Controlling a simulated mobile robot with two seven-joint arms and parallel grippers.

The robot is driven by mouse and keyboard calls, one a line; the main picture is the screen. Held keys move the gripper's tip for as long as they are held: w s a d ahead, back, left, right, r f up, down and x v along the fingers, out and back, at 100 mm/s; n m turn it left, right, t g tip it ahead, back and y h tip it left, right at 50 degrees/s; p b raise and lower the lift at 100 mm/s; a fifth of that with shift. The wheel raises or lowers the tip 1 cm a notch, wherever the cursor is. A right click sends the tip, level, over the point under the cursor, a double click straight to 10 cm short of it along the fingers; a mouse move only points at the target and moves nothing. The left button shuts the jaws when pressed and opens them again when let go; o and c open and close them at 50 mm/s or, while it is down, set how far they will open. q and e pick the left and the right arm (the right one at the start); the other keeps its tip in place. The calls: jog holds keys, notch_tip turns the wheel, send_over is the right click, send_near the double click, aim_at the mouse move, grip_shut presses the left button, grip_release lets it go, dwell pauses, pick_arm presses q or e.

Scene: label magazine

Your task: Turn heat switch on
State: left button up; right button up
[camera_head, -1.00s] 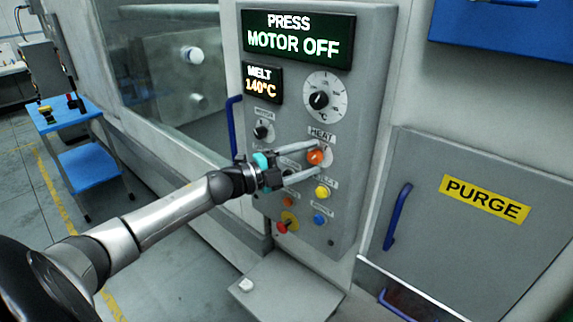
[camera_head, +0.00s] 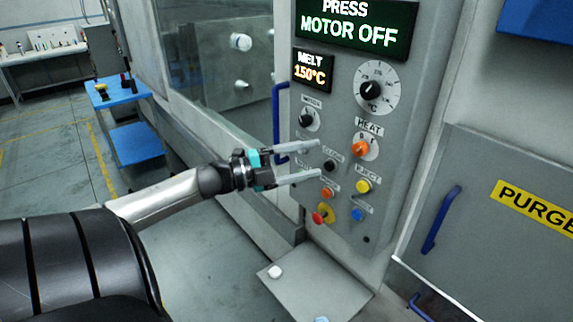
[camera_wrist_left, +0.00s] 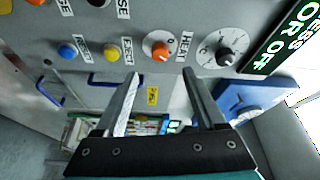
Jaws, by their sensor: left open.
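The heat switch is an orange knob (camera_head: 360,147) on a white round dial under the HEAT label, on the grey control panel (camera_head: 335,225). It also shows in the left wrist view (camera_wrist_left: 160,50), beyond the fingertips. Which mark the knob points to is too small to tell. My left gripper (camera_head: 319,158) is open and empty, left of the heat knob and apart from it. In the left wrist view its two fingers (camera_wrist_left: 160,73) point toward the panel, with nothing between them. My right gripper is not in view.
The display (camera_head: 352,25) reads PRESS MOTOR OFF, and the MELT display (camera_head: 312,71) reads 150°C. A temperature dial (camera_head: 372,89) sits above the heat knob. A black motor knob (camera_head: 306,120), a yellow eject button (camera_head: 363,186) and a red knob (camera_head: 319,217) are close by.

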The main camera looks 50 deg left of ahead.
pick_arm(q)
jog(key=shift+v, duration=2.25)
